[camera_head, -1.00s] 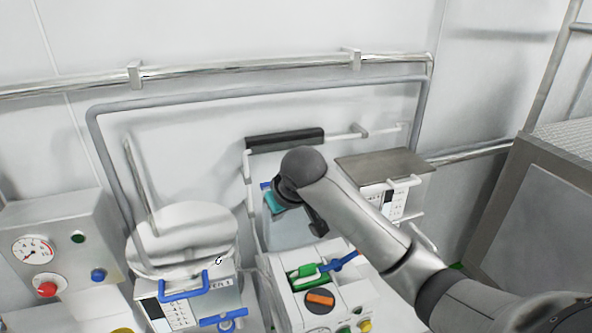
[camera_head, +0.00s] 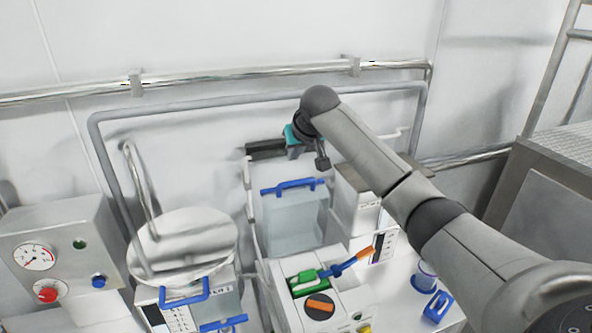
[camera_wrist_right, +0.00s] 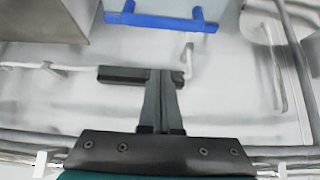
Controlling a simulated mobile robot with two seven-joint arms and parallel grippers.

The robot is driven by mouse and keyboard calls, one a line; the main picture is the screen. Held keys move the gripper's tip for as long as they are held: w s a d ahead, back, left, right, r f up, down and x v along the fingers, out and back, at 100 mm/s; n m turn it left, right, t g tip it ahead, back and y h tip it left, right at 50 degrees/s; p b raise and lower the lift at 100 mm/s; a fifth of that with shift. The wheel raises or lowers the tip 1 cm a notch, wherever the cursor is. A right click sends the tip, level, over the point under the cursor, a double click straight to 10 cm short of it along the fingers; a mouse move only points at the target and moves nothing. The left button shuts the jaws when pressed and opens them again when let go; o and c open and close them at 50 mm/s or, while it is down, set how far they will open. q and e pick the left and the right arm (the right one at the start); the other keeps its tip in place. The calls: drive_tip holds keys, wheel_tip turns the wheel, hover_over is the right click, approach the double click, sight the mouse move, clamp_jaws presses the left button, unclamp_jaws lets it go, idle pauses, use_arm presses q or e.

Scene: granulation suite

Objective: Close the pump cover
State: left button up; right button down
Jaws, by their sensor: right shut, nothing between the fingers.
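The pump (camera_head: 335,293) is a white housing with a green part and an orange knob on top. Its cover (camera_head: 292,218) is a clear panel with a blue handle (camera_head: 293,187) along its top edge, standing raised behind the housing. The handle also shows at the top of the right wrist view (camera_wrist_right: 160,20). My right gripper (camera_head: 294,153) is above and behind the handle, close to the wall. It is shut and empty, apart from the handle. In the right wrist view its closed fingers (camera_wrist_right: 163,80) overlap a dark bar. My left gripper is not in view.
The dark bar (camera_head: 264,149) and grey pipes run along the wall behind the cover. A round-lidded vessel (camera_head: 183,238) and a gauge box (camera_head: 60,255) stand left. A white box (camera_head: 352,205) is right of the cover, partly behind my arm.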

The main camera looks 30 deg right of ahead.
sight(295, 190)
drive_tip(key=x, duration=0.4)
drive_tip(key=shift+f, duration=0.15)
drive_tip(key=s, duration=0.1)
drive_tip(key=s+p, duration=0.1)
drive_tip(key=shift+s+a+f, duration=0.25)
drive_tip(key=shift+s+f, duration=0.05)
drive_tip(key=shift+f, duration=0.05)
drive_tip(key=shift+s+a+f+p, duration=0.15)
drive_tip(key=shift+s+f+p, duration=0.1)
drive_tip(key=shift+s+p, duration=0.25)
drive_tip(key=shift+f, duration=0.1)
